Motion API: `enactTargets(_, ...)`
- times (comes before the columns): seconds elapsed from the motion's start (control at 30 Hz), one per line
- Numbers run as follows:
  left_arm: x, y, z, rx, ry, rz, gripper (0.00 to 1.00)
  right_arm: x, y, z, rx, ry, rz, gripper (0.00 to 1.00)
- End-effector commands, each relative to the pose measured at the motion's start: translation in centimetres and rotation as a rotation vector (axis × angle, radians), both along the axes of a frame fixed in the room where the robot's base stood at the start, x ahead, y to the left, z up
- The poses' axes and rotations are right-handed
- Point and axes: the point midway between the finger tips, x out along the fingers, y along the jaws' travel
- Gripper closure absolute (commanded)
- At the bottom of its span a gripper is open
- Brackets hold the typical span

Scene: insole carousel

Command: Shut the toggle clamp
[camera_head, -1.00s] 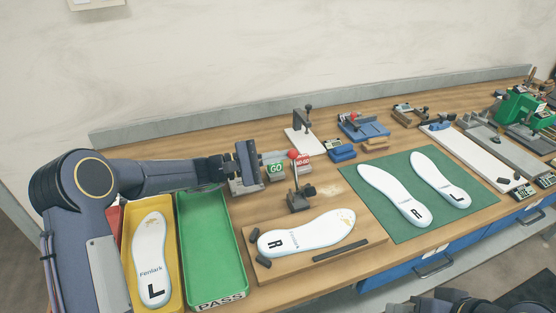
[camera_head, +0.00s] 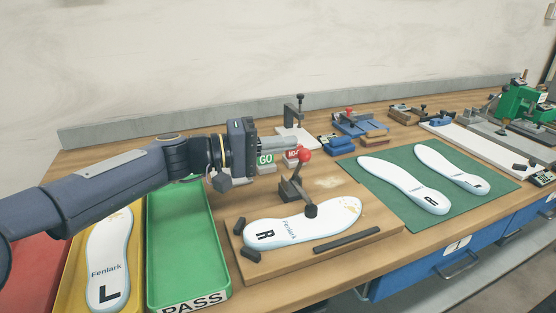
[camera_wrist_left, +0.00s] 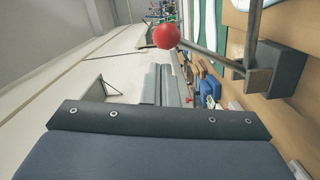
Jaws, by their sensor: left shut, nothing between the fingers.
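The toggle clamp (camera_head: 291,191) stands at the back edge of the wooden fixture board (camera_head: 275,262). Its handle has a red ball knob (camera_head: 305,155) that stands up. Its dark pad (camera_head: 311,210) is over the white insole marked R (camera_head: 330,215); whether it presses on it I cannot tell. My left gripper (camera_head: 296,141) is shut and empty, its fingertips close to the knob. In the left wrist view, the knob (camera_wrist_left: 166,36) shows just past the fingertips (camera_wrist_left: 158,70); contact is unclear. My right gripper is not in view.
A green PASS tray (camera_head: 182,240) and a yellow tray (camera_head: 75,270) with an L insole stand left of the board. GO (camera_head: 265,159) and NO-GO blocks stand behind the clamp, near the fingers. A green mat (camera_head: 405,215) with two insoles lies to the right.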

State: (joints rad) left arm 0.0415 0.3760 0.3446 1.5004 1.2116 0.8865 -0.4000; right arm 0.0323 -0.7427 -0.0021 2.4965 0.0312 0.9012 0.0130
Motion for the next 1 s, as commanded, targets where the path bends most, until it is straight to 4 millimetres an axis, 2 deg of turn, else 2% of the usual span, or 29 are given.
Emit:
enactTargets(0.03, -0.3, -0.1, -0.6, 0.010, -0.027, 0.001, 1.00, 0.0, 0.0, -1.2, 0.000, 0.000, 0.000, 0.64)
enactTargets(0.3, -1.1, -0.5, -0.4, 0.046, -0.112, 0.000, 1.00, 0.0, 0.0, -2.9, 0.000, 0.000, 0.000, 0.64)
enactTargets(1.0, -1.4, -0.6, -0.3, 0.056, -0.131, -0.004, 1.00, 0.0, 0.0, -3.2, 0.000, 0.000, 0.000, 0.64)
